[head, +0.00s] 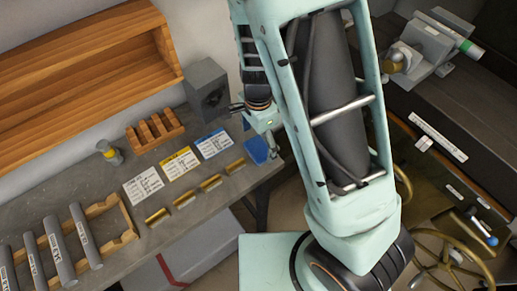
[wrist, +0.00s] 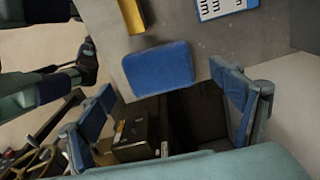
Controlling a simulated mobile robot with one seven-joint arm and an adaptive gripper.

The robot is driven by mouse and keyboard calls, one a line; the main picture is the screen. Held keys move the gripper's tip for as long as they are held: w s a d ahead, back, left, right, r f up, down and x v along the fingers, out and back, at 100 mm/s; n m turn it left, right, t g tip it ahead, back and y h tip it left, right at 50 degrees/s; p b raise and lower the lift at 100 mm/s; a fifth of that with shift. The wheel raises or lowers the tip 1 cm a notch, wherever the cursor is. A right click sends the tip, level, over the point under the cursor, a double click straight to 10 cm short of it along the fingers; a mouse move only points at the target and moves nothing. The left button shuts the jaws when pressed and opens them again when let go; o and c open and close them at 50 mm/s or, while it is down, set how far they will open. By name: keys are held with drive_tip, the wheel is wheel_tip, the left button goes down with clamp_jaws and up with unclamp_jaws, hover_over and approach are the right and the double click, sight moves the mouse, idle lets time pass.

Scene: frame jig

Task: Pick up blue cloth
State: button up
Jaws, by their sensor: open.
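The blue cloth (head: 255,152) is a small flat blue piece lying at the right end of the grey bench, near its edge. In the wrist view the cloth (wrist: 158,68) looks like a folded rectangle with rounded corners. My gripper (head: 270,135) is at the bench end, just beside the cloth in the head view and partly covering the area around it. In the wrist view my gripper (wrist: 162,88) is open, with blue-padded fingers to either side and nothing between them. The cloth lies just ahead of the fingertips.
Several brass pieces (head: 211,182) lie in a row left of the cloth, with printed cards (head: 213,143) behind them. A grey box (head: 207,88) stands at the back. Grey cylinders (head: 55,245) rest in a wooden frame (head: 125,220). Beyond the bench edge is open floor.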

sight(256, 148)
drive_tip(key=shift+f, duration=1.45)
drive_tip(key=shift+c, duration=0.6)
drive_tip(key=c, duration=1)
drive_tip(key=shift+r, duration=0.15)
drive_tip(key=shift+c, duration=0.2)
